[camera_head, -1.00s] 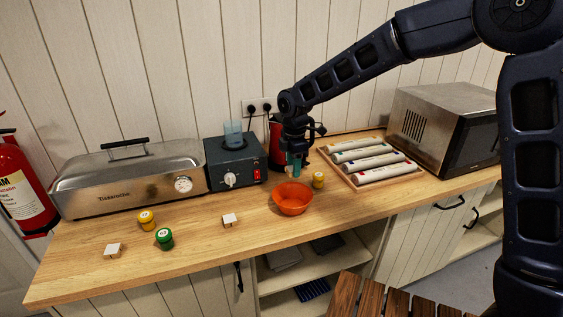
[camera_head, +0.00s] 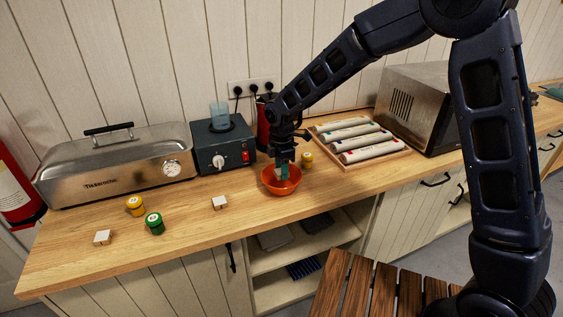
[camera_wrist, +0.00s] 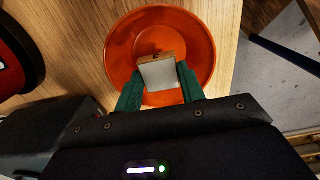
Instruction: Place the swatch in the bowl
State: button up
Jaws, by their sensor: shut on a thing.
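The orange bowl (camera_head: 281,190) stands on the wooden counter near its middle. My gripper (camera_head: 283,174) points down over the bowl, with its teal fingertips at or inside the rim. In the wrist view, the bowl (camera_wrist: 119,45) lies below the fingers. My gripper (camera_wrist: 160,76) is shut there on a small block-like swatch (camera_wrist: 158,73) with a pale face and a tan, wood-coloured edge bearing a dark mark. The swatch is over the bowl's inside; whether it touches the bottom cannot be told. In the head view, the swatch is hidden by the fingers and the bowl.
A tray of rolls (camera_head: 360,140) and a steel oven (camera_head: 415,108) are further right. A dark heater box (camera_head: 224,148) is behind left. Two white-topped blocks (camera_head: 220,203) (camera_head: 102,237) lie left.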

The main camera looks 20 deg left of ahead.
jog(key=shift+f, duration=0.9)
jog(key=o, duration=1)
jog(key=shift+r, duration=3.5)
